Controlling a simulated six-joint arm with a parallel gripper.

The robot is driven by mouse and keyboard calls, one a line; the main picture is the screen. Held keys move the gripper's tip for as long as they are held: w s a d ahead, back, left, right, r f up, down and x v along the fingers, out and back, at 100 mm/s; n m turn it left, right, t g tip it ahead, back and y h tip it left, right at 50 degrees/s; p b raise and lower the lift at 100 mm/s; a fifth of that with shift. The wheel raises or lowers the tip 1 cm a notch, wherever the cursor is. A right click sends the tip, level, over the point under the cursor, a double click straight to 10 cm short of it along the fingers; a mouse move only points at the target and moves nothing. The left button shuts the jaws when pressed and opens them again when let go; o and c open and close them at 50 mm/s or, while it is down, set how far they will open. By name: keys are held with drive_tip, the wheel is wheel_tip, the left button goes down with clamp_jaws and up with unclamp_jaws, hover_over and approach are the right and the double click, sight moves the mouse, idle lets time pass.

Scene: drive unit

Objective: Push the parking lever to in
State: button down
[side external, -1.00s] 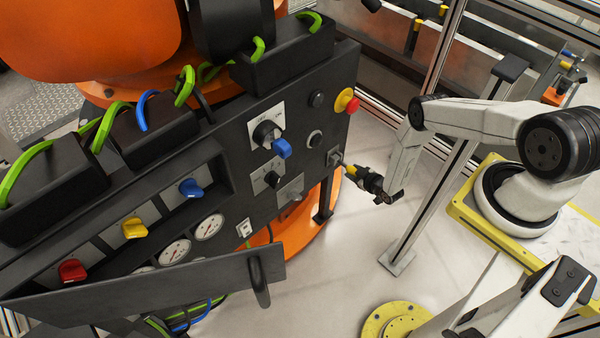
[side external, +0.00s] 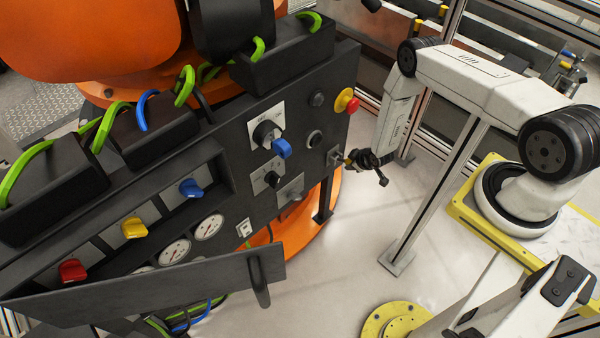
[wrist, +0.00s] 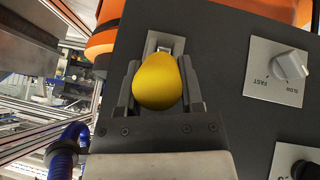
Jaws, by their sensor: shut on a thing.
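The parking lever has a rounded yellow knob (wrist: 158,82) and stands out from a small metal plate (side external: 334,157) at the right edge of the dark panel. In the wrist view the knob sits between both fingers of my gripper (wrist: 158,90) and hides most of the lever's shaft. The silver base of the lever shows just above the knob. My gripper is shut on the knob.
A red-and-yellow emergency button (side external: 347,100) sticks out above the lever. A metal post (side external: 435,195) stands right of my gripper.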

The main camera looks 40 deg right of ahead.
drive_tip(key=shift+w+r+g, duration=0.3)
drive_tip(key=shift+r+g, duration=0.1)
drive_tip(key=shift+g, duration=0.1)
drive_tip(key=shift+c, duration=1.2)
unclamp_jaws()
drive_tip(key=shift+r, duration=0.1)
drive_tip(key=shift+v, duration=3.85)
drive_tip(key=shift+w+r, duration=0.1)
